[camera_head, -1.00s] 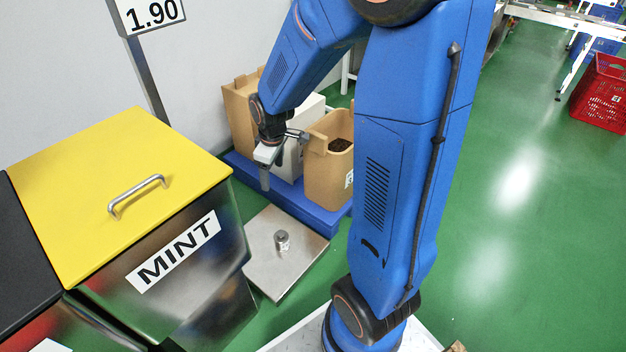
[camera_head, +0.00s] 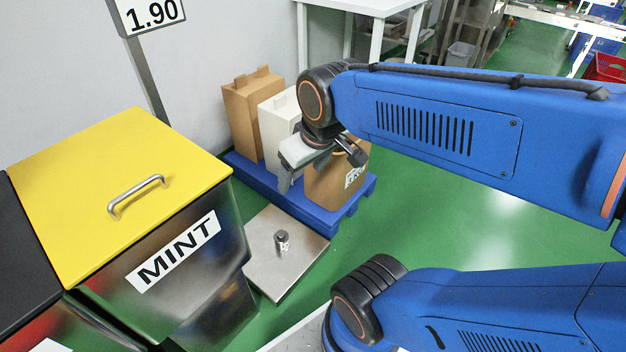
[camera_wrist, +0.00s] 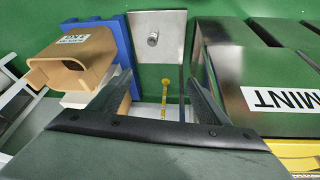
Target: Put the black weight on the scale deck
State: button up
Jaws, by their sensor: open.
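A small grey metal weight (camera_head: 282,240) stands upright on the square steel scale deck (camera_head: 262,272) on the floor; it looks grey rather than black. In the wrist view the weight (camera_wrist: 153,39) stands on the deck (camera_wrist: 172,22), beyond my fingertips. My gripper (camera_head: 290,182) is above and behind the deck, next to the paper bags. Its two fingers (camera_wrist: 163,75) are spread apart with nothing held between them, well clear of the weight. No other weight can be made out.
A steel MINT bin (camera_head: 190,262) with a yellow lid (camera_head: 110,190) stands left of the deck. Paper bags (camera_head: 238,110) stand on a blue pallet (camera_head: 330,222) behind it. Green floor is open at right.

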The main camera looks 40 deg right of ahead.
jog(key=shift+m, duration=0.6)
jog(key=s, duration=0.2)
jog(key=s+r, duration=0.1)
jog(key=s, duration=0.1)
jog(key=shift+s+a, duration=0.1)
